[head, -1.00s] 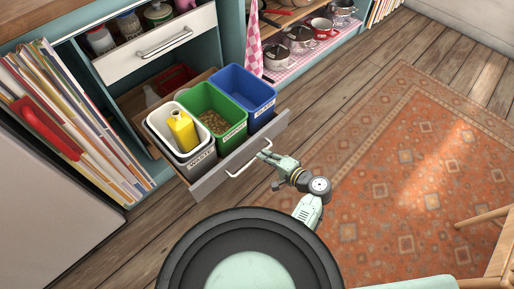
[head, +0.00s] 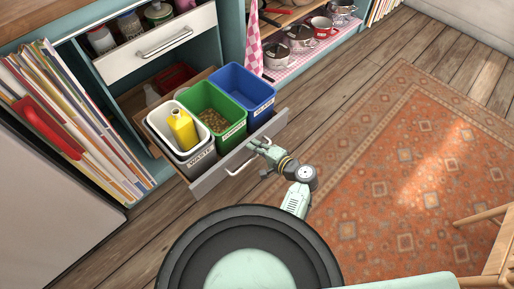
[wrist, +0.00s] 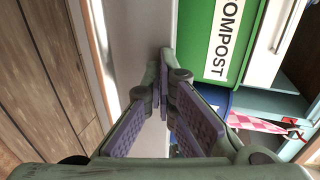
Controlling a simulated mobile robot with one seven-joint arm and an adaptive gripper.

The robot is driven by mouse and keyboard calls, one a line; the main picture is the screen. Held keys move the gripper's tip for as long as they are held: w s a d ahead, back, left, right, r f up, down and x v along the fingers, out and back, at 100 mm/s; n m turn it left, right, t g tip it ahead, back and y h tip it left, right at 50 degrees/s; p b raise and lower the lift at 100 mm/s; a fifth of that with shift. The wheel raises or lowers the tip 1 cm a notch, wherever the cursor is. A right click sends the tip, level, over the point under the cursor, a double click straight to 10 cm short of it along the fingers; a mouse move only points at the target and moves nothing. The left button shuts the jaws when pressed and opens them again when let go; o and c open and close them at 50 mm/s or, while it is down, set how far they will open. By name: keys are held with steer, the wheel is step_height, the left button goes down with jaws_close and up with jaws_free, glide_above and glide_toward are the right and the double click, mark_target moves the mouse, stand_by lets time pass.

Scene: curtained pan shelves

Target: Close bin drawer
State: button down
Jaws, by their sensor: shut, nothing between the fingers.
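The bin drawer (head: 212,180) is pulled out of the lower cabinet. It has a grey-white front with a pale bar handle (head: 238,170). It holds a white waste bin (head: 203,161), a green compost bin (head: 233,132) and a blue bin (head: 258,118). A yellow bottle (head: 182,131) lies in the waste bin. My gripper (head: 256,147) is shut and empty at the drawer front's upper edge, right of the handle's middle. The wrist view shows its fingertips (wrist: 164,66) against the pale front, beside the compost bin (wrist: 218,52); exact contact is unclear.
Magazines with a red item (head: 47,128) stand at left. Pots sit on a shelf (head: 300,58) at the back right. The floor beside the rug (head: 380,190) is clear; a wooden chair (head: 490,245) is at right.

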steer(key=w+a+b, duration=0.4)
steer(key=w+a, duration=0.4)
steer(key=w, duration=0.1)
steer(key=w+a+b, duration=0.5)
steer(key=w+a, duration=0.4)
steer(key=w, duration=0.1)
steer(key=w+a+b, duration=0.4)
steer(key=w+a, duration=0.4)
steer(key=w, duration=0.2)
steer(key=shift+w+a+f+b, duration=0.15)
steer(key=shift+b, duration=0.15)
steer(key=shift+w+a+b, duration=0.35)
steer(key=shift+w+a, duration=0.2)
steer(key=shift+w, duration=0.1)
